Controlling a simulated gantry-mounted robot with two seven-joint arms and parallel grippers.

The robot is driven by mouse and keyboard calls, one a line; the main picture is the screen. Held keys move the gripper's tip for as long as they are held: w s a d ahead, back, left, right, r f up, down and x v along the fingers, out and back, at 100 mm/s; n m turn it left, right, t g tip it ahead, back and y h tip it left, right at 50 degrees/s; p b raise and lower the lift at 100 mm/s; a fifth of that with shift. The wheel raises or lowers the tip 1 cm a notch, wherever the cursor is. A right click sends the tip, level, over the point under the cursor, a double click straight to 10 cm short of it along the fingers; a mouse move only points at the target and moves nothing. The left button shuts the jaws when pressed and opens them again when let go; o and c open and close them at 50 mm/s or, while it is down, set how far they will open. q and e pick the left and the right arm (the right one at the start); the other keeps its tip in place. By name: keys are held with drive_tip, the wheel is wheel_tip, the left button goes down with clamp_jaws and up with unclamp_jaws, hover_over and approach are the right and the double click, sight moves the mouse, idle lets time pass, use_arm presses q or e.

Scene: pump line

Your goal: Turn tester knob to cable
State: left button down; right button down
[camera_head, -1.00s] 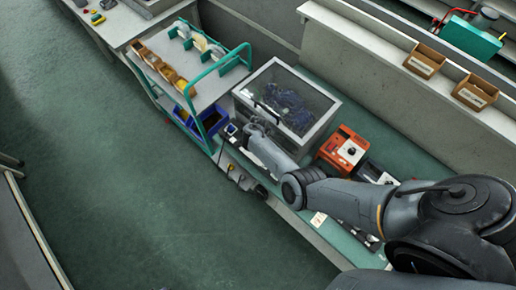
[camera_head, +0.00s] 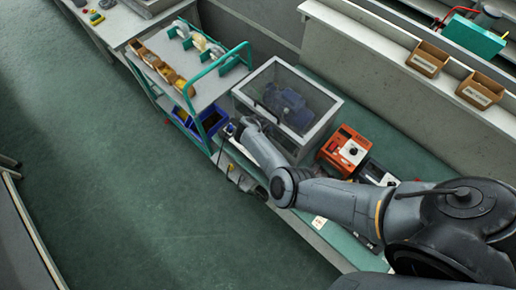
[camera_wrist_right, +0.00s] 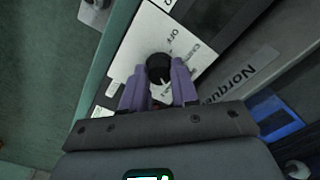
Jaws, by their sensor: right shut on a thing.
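The tester knob (camera_wrist_right: 159,68) is black and round, on a white panel (camera_wrist_right: 129,43) with printed labels; one reads OFF and another is partly hidden and hard to read. My right gripper (camera_wrist_right: 160,80) has purple fingers shut on the knob, one on each side, in the right wrist view. The fingers cover part of the panel, and I cannot tell exactly where the knob points. In the head view my right arm comes in from the right, and its gripper (camera_head: 238,126) is at the bench's left end, too small to make out. My left gripper is not in view.
A clear-lidded box (camera_head: 318,97) with a blue pump inside stands close beside the arm. An orange device (camera_head: 332,151) and a dark one (camera_head: 372,172) stand right of it. A green-framed cart (camera_head: 208,88) with blue bins (camera_head: 211,121) is at left. The floor is clear.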

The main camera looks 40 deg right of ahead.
idle(0.3)
drive_tip(key=c, duration=0.9)
unclamp_jaws()
drive_tip(key=shift+c, duration=0.2)
drive_tip(key=shift+o, duration=0.4)
wheel_tip(320, 180, up, 11)
drive_tip(key=p, duration=0.3)
drive_tip(key=shift+f, duration=0.1)
